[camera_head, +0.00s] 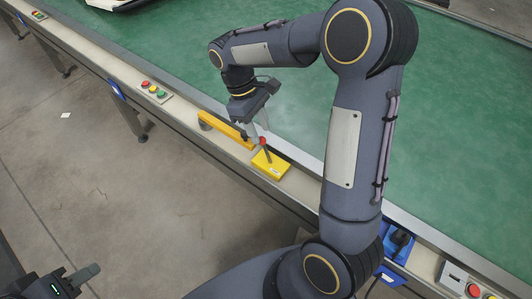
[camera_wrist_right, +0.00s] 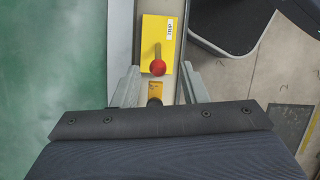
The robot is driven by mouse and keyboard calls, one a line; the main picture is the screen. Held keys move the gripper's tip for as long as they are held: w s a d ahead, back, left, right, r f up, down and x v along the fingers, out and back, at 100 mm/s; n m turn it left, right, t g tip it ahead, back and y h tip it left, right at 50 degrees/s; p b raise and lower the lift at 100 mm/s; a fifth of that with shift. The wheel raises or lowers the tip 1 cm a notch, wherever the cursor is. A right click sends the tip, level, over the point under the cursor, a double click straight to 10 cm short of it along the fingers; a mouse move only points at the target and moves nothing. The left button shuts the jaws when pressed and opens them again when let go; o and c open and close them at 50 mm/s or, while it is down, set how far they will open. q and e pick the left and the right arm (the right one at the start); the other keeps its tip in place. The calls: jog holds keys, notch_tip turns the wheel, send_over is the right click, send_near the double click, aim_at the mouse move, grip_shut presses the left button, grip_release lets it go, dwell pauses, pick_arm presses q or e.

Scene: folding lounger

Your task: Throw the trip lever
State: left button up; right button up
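The trip lever is a short rod with a red knob (camera_head: 263,141) on a yellow box (camera_head: 270,167) mounted on the conveyor's side rail. In the right wrist view the red knob (camera_wrist_right: 158,67) sits between and at about the level of my fingertips, with the yellow box (camera_wrist_right: 151,32) beyond it. My right gripper (camera_wrist_right: 159,71) is open, one finger on each side of the knob with gaps to both; it also shows in the head view (camera_head: 258,134). My left gripper (camera_head: 88,272) is low at the bottom left, far from the lever; its finger opening is unclear.
A yellow bar (camera_head: 225,130) runs along the rail beside the box. The green conveyor belt (camera_head: 455,150) lies behind. Button panels (camera_head: 153,91) sit on the rail to the left and at the lower right (camera_head: 470,288). The grey floor (camera_head: 90,150) in front is clear.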

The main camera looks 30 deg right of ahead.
aim_at(263, 144)
jog(key=x, duration=0.8)
jog(key=shift+w+f+b, duration=0.35)
grip_shut()
